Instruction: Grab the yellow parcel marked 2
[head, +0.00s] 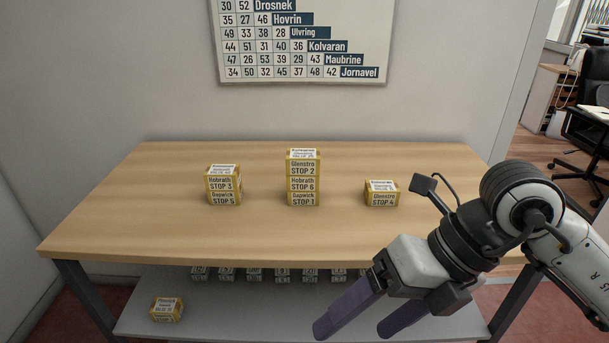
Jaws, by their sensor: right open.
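The yellow parcel marked STOP 2 (303,168) is the top one of a three-high stack in the middle of the table. Under it is the STOP 6 parcel (303,185), and the STOP 1 parcel (303,199) is at the bottom. Its top bears a white label. My right gripper (362,325) is open and empty, in front of the table's front edge, lower and to the right of the stack, well apart from it. My left gripper is not in view.
On the table (150,215), the STOP 3 parcel (223,183) sits on the STOP 5 parcel (223,199) at left. The STOP 4 parcel (382,194) stands alone at right. A lower shelf (235,315) holds another parcel (167,310) and several more. A chart (300,45) hangs behind.

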